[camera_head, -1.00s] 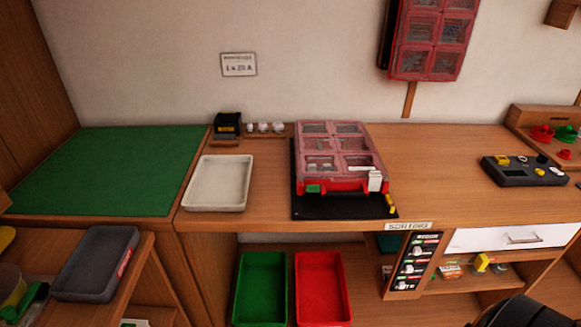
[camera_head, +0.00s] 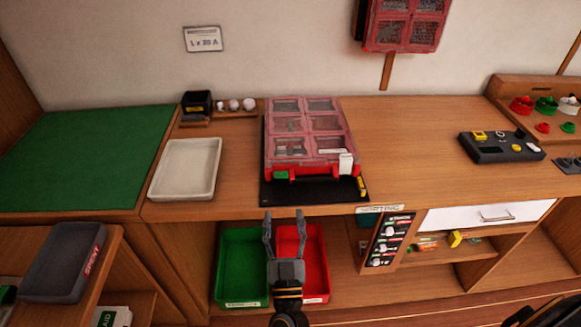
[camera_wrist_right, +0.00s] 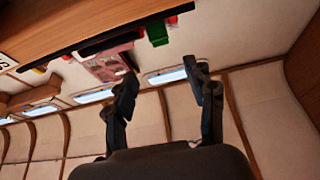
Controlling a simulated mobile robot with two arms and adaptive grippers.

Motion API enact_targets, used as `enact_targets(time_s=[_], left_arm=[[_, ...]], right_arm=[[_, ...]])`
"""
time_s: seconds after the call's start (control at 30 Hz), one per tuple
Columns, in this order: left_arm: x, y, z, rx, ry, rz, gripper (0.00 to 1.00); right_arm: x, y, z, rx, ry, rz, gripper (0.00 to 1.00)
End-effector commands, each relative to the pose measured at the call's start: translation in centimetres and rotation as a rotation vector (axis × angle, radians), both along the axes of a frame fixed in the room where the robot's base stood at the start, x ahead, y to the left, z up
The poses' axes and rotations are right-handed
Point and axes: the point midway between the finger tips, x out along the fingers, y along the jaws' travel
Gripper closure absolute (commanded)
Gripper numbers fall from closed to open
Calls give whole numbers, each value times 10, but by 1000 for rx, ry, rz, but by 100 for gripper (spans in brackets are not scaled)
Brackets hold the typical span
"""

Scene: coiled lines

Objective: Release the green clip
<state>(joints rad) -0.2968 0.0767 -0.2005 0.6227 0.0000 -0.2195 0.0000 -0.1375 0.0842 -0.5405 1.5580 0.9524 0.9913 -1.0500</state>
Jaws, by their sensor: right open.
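The green clip (camera_head: 281,175) is on the front left edge of the red case (camera_head: 318,170) with clear lid windows. The case lies on a black mat (camera_head: 312,191) on the bench, its lid down. A white clip (camera_head: 346,163) is at the case's front right. My right gripper (camera_head: 284,212) is open and empty, in front of and below the bench edge, apart from the case. In the right wrist view the green clip (camera_wrist_right: 158,34) shows beyond the open fingers (camera_wrist_right: 160,80). My left gripper is not in view.
A white tray (camera_head: 186,169) and a green mat (camera_head: 80,160) are left of the case. Green (camera_head: 242,268) and red (camera_head: 315,265) bins are below the bench. A dark control box (camera_head: 500,147) stands right. The bench between the case and control box is clear.

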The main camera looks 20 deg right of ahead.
Motion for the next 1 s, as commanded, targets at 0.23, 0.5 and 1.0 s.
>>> enact_targets(time_s=[0.23, 0.5, 1.0], left_arm=[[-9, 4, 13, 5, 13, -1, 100], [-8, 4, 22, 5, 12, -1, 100], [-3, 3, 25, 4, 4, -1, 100]], right_arm=[[45, -13, 23, -4, -3, 1, 45], [91, -26, 41, -4, 0, 2, 45], [112, -32, 47, -1, 2, 2, 45]])
